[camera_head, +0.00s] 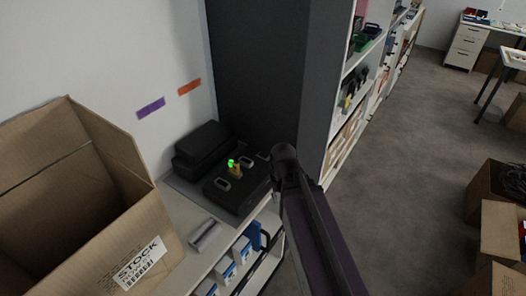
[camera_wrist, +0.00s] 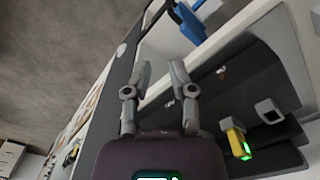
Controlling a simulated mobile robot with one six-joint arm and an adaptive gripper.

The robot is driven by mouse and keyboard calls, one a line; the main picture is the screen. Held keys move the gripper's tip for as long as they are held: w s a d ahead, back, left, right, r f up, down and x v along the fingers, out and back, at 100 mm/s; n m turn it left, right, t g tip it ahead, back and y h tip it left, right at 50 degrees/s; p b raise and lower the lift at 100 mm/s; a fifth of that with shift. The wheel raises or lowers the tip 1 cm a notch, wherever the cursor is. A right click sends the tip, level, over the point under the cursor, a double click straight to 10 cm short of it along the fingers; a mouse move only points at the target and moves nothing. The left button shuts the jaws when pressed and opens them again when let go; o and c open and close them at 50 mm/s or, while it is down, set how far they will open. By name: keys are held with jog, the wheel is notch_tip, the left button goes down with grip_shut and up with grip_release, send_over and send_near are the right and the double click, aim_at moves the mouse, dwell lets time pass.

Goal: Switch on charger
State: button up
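A black box-shaped unit, likely the charger (camera_head: 250,190), sits on the shelf top beside the dark cabinet. It has grey-rimmed openings and a small yellow piece (camera_head: 236,170) with a bright green glow on its top. In the wrist view the charger (camera_wrist: 262,75) fills the right side, with the yellow piece (camera_wrist: 236,140) glowing green at the lower right. My gripper (camera_wrist: 161,72) is open and empty, its two fingers apart, left of the yellow piece in that view. In the head view my arm reaches up at the charger's right; the fingers are hidden there.
An open cardboard box (camera_head: 125,215) stands left of the charger. Another black case (camera_head: 201,141) sits behind, near the wall. A tall dark cabinet (camera_head: 262,75) rises behind the charger. The floor (camera_head: 415,150) at right is open.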

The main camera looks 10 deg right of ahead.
aim_at(262, 153)
jog(key=w+r+m+p, duration=0.2)
jog(key=w+r+p, duration=0.2)
jog(key=w, duration=0.4)
jog(key=w+r+m+p, duration=0.3)
jog(key=w+r, duration=0.1)
jog(key=w, duration=0.3)
jog(key=w+r+m+t+y+p, duration=0.1)
jog(key=w+r+m+p, duration=0.2)
jog(key=w, duration=0.5)
jog(key=shift+w+r+p, duration=0.35)
jog(key=shift+r+p, duration=0.25)
jog(key=shift+p, duration=0.25)
grip_shut()
jog(key=shift+w+r+m, duration=0.2)
jog(key=shift+w+m, duration=0.1)
jog(key=shift+w, duration=0.3)
jog(key=shift+f, duration=0.15)
jog(key=f+b, duration=0.9)
jog(key=w+a+f+b, duration=0.1)
jog(key=f+b, duration=0.3)
jog(key=shift+w+f, duration=0.1)
jog(key=shift+f, duration=0.2)
jog(key=shift+d+b, duration=0.1)
jog(key=shift+b, duration=0.2)
